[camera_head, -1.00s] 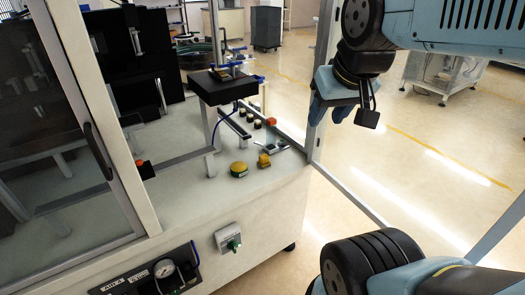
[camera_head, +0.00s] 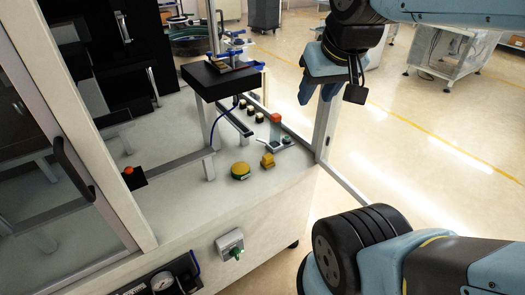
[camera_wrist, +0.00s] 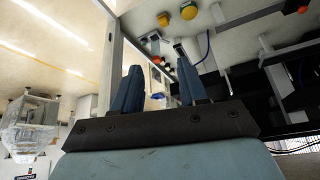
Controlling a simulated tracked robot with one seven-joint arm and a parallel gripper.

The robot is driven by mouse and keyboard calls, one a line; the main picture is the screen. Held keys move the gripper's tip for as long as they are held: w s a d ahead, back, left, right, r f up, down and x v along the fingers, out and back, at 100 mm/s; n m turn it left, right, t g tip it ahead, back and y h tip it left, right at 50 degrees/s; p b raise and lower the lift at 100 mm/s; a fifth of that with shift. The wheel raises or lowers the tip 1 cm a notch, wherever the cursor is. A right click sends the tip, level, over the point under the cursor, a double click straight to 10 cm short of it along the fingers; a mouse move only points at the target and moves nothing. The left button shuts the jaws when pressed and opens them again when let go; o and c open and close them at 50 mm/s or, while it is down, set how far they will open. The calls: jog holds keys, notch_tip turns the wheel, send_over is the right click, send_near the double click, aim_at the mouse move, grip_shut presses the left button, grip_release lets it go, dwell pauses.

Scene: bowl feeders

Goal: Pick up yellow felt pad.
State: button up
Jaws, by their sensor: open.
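A round yellow pad with a darker side (camera_head: 240,171) lies on the pale worktop near its front edge, and it also shows at the top of the wrist view (camera_wrist: 189,11). A smaller yellow piece with a knob-like top (camera_head: 267,160) stands just right of it and shows in the wrist view (camera_wrist: 163,19). I cannot tell from looks alone which is felt. My gripper (camera_head: 317,94) is open and empty, up and to the right of both pieces, near the frame post. Its two blue fingers (camera_wrist: 160,82) stand apart in the wrist view.
An aluminium post (camera_head: 325,130) rises at the worktop's right corner, close to my gripper. A black raised block (camera_head: 222,80) stands behind the pads. An orange-red piece (camera_head: 276,117) and several small dark cylinders sit farther back. A glazed door frame (camera_head: 75,165) stands at left.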

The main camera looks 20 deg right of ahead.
jog(key=shift+o, duration=1.3)
jog(key=shift+w+a, duration=0.15)
jog(key=shift+o, duration=0.7)
jog(key=shift+w, duration=0.35)
jog(key=shift+o, duration=0.6)
jog(key=w+f+n+g, duration=0.1)
jog(key=w+f, duration=0.2)
jog(key=w, duration=0.6)
jog(key=shift+f+g, duration=0.35)
jog(key=shift+g, duration=0.05)
jog(key=n+g, duration=0.3)
jog(key=g, duration=0.1)
send_over(268, 156)
notch_tip(268, 156, down, 23)
jog(key=f, duration=0.9)
jog(key=shift+s+f, duration=0.1)
jog(key=shift+s, duration=0.1)
jog(key=shift+w+f, duration=0.15)
jog(key=shift+f, duration=1.15)
jog(key=shift+w+f, duration=0.1)
jog(key=shift+f, duration=1.15)
